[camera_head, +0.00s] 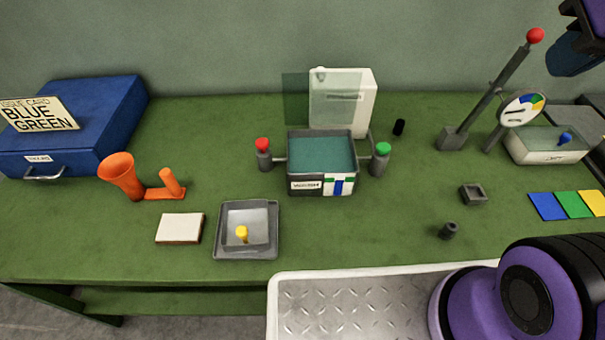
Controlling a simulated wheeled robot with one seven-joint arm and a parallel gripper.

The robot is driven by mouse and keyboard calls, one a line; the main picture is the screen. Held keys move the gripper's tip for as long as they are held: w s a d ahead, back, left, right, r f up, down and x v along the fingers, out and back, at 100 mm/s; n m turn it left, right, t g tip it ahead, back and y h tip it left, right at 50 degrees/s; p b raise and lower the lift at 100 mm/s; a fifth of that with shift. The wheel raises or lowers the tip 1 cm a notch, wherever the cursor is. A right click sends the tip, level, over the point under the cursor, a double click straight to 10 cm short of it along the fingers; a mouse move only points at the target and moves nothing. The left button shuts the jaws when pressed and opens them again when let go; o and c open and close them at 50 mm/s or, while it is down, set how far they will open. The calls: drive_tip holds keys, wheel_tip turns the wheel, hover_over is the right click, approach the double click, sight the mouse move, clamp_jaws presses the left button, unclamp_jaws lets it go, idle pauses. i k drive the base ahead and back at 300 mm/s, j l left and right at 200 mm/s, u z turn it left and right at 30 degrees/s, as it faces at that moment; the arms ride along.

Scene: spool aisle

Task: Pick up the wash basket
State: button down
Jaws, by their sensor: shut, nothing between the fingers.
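A small grey square basket (234,219) with an upright yellow knob (242,233) sits in a shallow grey tray (246,254) at the front, left of centre, on the green bench. It looks like the wash basket. A teal-filled grey tank (322,154) with a front label stands behind it to the right, between a red-topped post (263,156) and a green-topped post (380,160). My gripper's fingers are not seen. Dark purple parts of my arm show at the top right and bottom right, well away from the basket.
A cream block (180,228) and an orange funnel stand (122,175) are left of the basket. A blue case (75,120) is at far left. A lever with a red ball (535,36) rises at right. The green bench (340,235) is clear right of the basket.

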sight(245, 224)
drive_tip(key=k+j, duration=0.15)
drive_tip(key=j, duration=0.2)
drive_tip(key=k+j, duration=0.1)
drive_tip(key=j, duration=0.25)
drive_tip(key=k+j, duration=0.15)
drive_tip(key=j, duration=0.2)
drive_tip(key=k+j, duration=0.1)
drive_tip(key=j, duration=0.25)
drive_tip(key=k+j, duration=0.15)
drive_tip(key=j, duration=0.2)
